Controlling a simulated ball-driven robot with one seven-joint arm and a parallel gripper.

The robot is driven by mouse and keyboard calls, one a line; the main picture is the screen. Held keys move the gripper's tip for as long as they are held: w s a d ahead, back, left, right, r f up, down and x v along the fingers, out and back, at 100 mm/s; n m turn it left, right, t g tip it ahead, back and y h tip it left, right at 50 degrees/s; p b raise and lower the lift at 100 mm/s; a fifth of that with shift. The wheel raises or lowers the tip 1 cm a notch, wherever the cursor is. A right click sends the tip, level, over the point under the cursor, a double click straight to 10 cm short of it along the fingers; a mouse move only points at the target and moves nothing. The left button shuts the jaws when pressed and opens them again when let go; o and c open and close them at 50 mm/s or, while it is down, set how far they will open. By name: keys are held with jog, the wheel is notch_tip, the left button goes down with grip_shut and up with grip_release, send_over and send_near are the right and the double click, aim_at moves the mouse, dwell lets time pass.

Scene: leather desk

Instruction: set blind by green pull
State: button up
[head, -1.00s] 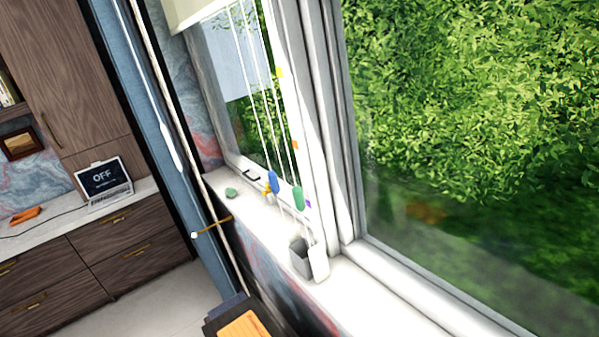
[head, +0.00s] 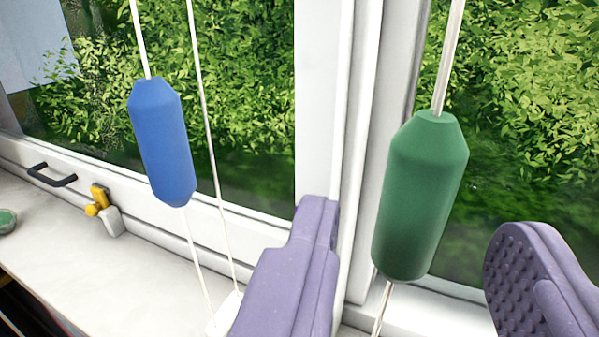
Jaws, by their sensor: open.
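The green pull (head: 420,195) hangs on a pale cord, slightly tilted, in the right half of the head view. My gripper (head: 425,255) is open, with one purple finger to the left of the green pull and the other to its right. The fingers look apart from the pull; I cannot tell the exact depth between them. A blue pull (head: 162,140) hangs on its own cord to the left. The blind itself is out of view.
The white window frame (head: 320,110) stands behind the pulls. The pale sill (head: 95,265) runs along the lower left, with a yellow-and-grey latch (head: 103,210), a black handle (head: 50,176) and a small green object (head: 6,221) at the left edge.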

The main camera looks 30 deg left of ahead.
aim_at(419, 217)
jog(key=x, duration=0.4)
jog(key=shift+w+b, duration=0.4)
jog(key=shift+r, duration=0.1)
grip_shut()
